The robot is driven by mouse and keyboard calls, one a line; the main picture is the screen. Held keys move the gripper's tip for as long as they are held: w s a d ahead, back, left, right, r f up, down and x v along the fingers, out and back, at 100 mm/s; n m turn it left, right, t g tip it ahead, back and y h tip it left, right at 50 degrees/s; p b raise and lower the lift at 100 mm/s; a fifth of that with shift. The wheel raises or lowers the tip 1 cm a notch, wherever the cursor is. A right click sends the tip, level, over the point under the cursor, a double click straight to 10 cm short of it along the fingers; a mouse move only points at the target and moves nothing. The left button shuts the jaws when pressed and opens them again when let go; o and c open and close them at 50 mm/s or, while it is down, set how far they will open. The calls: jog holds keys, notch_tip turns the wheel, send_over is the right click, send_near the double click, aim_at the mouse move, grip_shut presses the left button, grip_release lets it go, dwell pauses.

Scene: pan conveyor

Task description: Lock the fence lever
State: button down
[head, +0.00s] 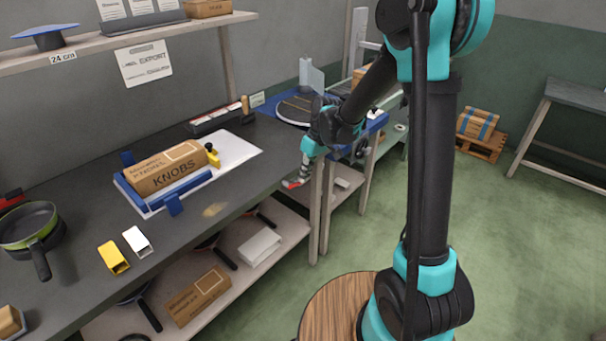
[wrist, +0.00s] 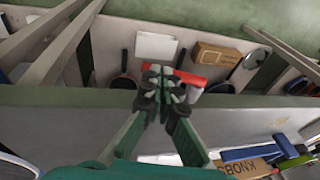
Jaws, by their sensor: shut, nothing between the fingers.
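A cardboard box marked KNOBS (head: 168,168) lies between blue fence rails (head: 185,190) on a white board on the bench. A small yellow and black part (head: 212,154), which looks like the fence lever, stands at the box's right end.
A yellow holder (head: 113,257), a white holder (head: 138,242) and a green-rimmed pan (head: 28,226) stand on the bench to the left. A lower shelf (head: 290,232) holds pans and a carton (head: 198,295). The bench between fence and gripper is mostly clear.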

jog(key=shift+w+d+f+g+y, duration=0.15)
jog(key=shift+w+f+g+y, duration=0.15)
jog(key=shift+f+g+y, duration=0.4)
jog(key=shift+d+x, duration=0.2)
jog(key=shift+x, duration=0.65)
jog(key=shift+d+x, duration=0.15)
jog(key=shift+x, duration=0.7)
jog(key=shift+s+a+f, duration=0.2)
jog(key=shift+s+f, duration=0.15)
jog(key=shift+f, duration=0.15)
jog(key=shift+s+a+f, duration=0.25)
jog(key=shift+s+f, duration=0.15)
jog(key=shift+f, duration=0.1)
jog(key=shift+s+f, duration=0.1)
